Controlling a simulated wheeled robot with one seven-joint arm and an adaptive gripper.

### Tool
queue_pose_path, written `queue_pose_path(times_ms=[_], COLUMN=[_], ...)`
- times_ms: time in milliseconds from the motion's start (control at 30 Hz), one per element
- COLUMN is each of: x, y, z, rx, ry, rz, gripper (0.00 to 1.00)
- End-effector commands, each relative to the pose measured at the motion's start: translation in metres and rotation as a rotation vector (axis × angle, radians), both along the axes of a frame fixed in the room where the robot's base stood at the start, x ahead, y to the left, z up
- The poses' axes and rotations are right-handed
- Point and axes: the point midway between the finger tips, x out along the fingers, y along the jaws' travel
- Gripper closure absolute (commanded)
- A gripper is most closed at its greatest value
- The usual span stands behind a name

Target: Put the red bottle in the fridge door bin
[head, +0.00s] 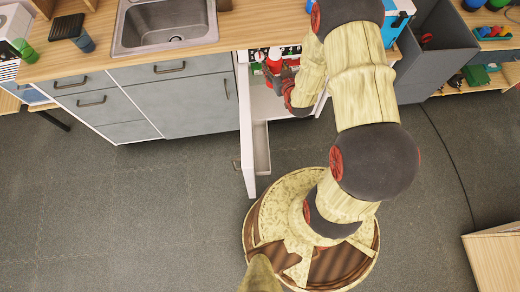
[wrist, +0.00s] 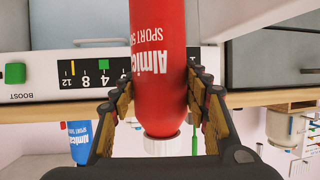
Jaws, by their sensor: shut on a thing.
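The red bottle (wrist: 158,60) has white lettering and a white cap (wrist: 163,145). In the wrist view it stands between the fingers of my gripper (wrist: 162,105), which is shut on it. In the head view my gripper (head: 280,74) and a bit of the red bottle (head: 272,65) show at the fridge opening, partly hidden by my arm. The fridge door (head: 246,130) stands open, swung toward my base. A pale door bin (head: 262,148) runs along its inner side, below and left of my gripper. The bin looks empty where it shows.
The counter (head: 260,25) with a sink (head: 165,25) is above the grey cabinets (head: 180,105). A green cup (head: 25,50) stands at left. The wrist view shows a blue bottle (wrist: 79,140) and a white panel with a number strip (wrist: 95,73). A grey bin (head: 430,60) stands right.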

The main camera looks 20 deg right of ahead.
Motion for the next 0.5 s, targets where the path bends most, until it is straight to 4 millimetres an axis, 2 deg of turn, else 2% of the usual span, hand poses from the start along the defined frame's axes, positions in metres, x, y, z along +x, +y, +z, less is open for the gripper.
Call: queue_pose_path(times_ms=[33,233,367,500], x=[0.001,0.01,0.022,0.032], y=[-0.013,-0.041,-0.046,-0.043], z=[-0.016,-0.061,-0.086,-0.111], rx=[0.001,0.001,0.0,-0.001], ry=[0.004,0.0,-0.001,-0.001], rz=[-0.006,0.046,0.151,0.316], gripper=[0.94,0.94,0.94,0.94])
